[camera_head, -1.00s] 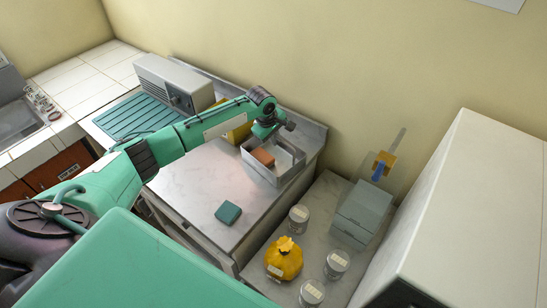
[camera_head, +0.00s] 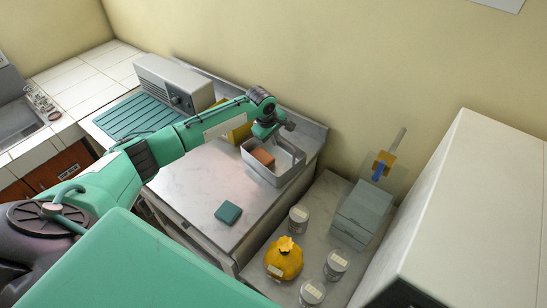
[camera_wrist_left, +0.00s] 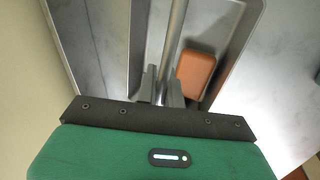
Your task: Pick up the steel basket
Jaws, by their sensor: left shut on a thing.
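The steel basket (camera_head: 270,179) is a grey, open box at the back right of the metal-topped bench. An orange-brown block (camera_head: 262,157) lies in it. My left gripper (camera_head: 284,143) is at the basket's far side, its fingers partly hidden by the wrist. In the left wrist view, the fingers (camera_wrist_left: 160,86) are shut on a grey bar of the basket (camera_wrist_left: 175,42), with the block (camera_wrist_left: 196,74) just right of them. I cannot tell whether the basket is clear of the bench. My right gripper is not in view.
A teal block (camera_head: 228,212) lies on the clear front of the bench. Yellow (camera_head: 239,132) shows behind my left arm. A grey appliance (camera_head: 175,82) stands left. On the lower right surface are jars (camera_head: 336,264), a yellow bag (camera_head: 284,259) and a grey box (camera_head: 363,213).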

